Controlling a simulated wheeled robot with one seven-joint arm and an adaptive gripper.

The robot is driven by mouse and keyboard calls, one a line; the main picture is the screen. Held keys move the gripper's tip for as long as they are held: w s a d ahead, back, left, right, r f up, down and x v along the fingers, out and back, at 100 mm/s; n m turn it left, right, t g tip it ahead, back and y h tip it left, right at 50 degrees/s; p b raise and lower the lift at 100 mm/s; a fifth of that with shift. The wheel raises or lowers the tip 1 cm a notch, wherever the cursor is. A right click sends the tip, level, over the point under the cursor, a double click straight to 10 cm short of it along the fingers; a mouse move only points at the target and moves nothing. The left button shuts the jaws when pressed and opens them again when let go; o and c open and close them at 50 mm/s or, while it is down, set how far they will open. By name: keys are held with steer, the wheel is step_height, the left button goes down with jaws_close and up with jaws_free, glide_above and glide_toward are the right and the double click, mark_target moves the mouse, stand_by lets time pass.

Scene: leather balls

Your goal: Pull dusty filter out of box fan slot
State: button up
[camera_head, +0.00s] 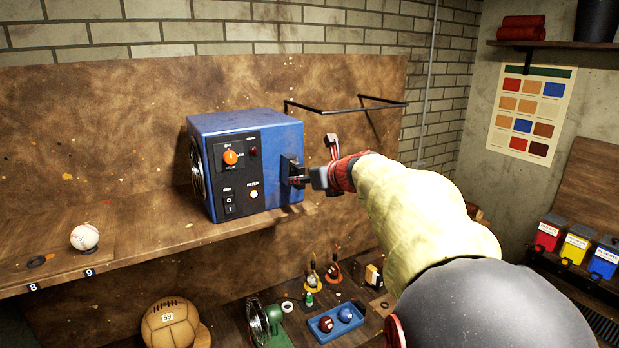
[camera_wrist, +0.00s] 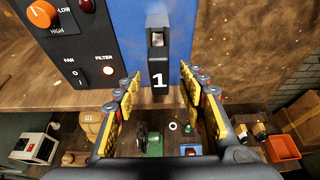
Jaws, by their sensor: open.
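The blue box fan (camera_head: 245,165) stands on the wooden shelf, with a black control panel and a round grille at its left. On its right part is a black slot piece (camera_head: 291,170) with a dark handle sticking out. In the wrist view, a black tab marked 1 (camera_wrist: 159,78) stands against the blue casing (camera_wrist: 138,30); the filter body is hidden inside. My gripper (camera_head: 322,165) is at the right of the fan, close to the handle. In the wrist view my gripper (camera_wrist: 164,90) is open, with yellow-black fingers on either side of the tab and visible gaps to it.
A black wire rack (camera_head: 345,109) is fixed to the board behind my gripper. A baseball (camera_head: 84,237) lies on the shelf at left. Below are a brown ball (camera_head: 170,322), a blue tray (camera_head: 336,320) and small items. The shelf between baseball and fan is clear.

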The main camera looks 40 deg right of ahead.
steer(key=shift+x, duration=1.95)
jaws_close()
